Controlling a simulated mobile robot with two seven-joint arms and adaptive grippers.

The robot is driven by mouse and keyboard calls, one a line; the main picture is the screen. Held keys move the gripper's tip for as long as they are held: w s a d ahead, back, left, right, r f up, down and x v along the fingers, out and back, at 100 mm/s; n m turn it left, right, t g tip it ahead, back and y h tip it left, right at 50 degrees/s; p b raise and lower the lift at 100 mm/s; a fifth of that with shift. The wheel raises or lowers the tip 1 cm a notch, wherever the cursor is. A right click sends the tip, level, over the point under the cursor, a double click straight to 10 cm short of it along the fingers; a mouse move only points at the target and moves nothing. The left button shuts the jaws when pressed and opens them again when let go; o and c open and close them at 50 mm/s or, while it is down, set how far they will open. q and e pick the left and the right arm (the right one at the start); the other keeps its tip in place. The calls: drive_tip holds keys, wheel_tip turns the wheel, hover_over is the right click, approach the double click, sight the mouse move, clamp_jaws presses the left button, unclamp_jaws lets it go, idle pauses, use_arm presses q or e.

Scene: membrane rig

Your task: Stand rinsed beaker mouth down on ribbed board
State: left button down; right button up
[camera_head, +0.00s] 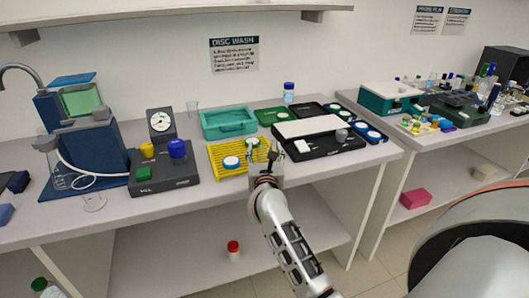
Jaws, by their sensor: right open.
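The yellow ribbed board (216,158) lies on the near bench, with round white-and-blue pieces (231,162) on it. My left gripper is not in view.
A dark console with coloured knobs (164,184) stands left of the board. A teal tray (229,122) is behind it. A black tray with a white slab (318,126) is at the right. A blue sink unit (95,157) with a hose is at the far left.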

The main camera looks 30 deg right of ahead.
drive_tip(key=x, duration=0.2)
drive_tip(key=shift+w+d, duration=0.1)
drive_tip(key=shift+w, duration=0.15)
drive_tip(key=c, duration=1.3)
